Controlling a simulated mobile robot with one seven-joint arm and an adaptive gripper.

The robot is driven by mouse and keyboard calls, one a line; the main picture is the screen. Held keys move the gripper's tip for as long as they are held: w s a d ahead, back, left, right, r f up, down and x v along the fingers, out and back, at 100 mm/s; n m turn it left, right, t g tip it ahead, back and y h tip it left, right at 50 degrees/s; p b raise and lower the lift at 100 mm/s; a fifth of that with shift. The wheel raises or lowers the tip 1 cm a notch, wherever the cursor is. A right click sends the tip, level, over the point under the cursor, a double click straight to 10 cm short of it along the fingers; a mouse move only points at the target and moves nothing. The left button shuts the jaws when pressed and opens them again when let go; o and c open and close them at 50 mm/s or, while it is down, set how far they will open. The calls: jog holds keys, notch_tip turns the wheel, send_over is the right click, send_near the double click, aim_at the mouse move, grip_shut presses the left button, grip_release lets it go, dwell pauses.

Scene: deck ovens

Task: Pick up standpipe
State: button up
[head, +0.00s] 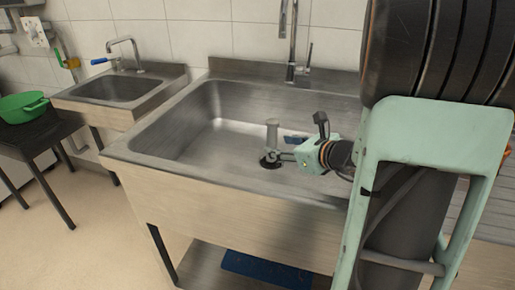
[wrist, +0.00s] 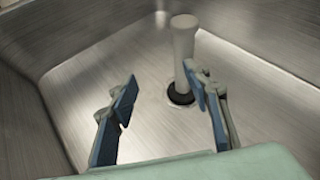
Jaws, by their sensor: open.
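The standpipe (wrist: 183,50) is a pale grey upright tube with a wider rounded top. It stands in a dark drain ring (wrist: 181,94) in the floor of the large steel sink (head: 160,197). In the head view the standpipe (head: 272,132) shows just left of and behind my gripper (head: 278,148). In the wrist view my gripper (wrist: 163,105) is open and empty, its blue-padded fingers apart. The standpipe is beyond the fingertips, nearer the right finger, which overlaps its lower part. I cannot tell whether that finger touches it.
The sink walls surround my gripper, and a tall tap (head: 291,50) rises behind. A smaller sink (head: 118,88) with a blue-handled tap is at left. A green pot (head: 22,107) sits on a dark stand at far left. A blue object (head: 262,268) lies on the lower shelf.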

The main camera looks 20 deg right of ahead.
aim_at(275, 135)
jog(key=w+f+m, duration=0.1)
jog(key=w, duration=0.2)
jog(key=w+f+m+b, duration=0.1)
jog(key=w, duration=0.3)
jog(key=w+d+f+m+t+h+b, duration=0.1)
jog(key=w, duration=0.2)
jog(key=shift+w, duration=0.35)
grip_shut()
dwell(0.3)
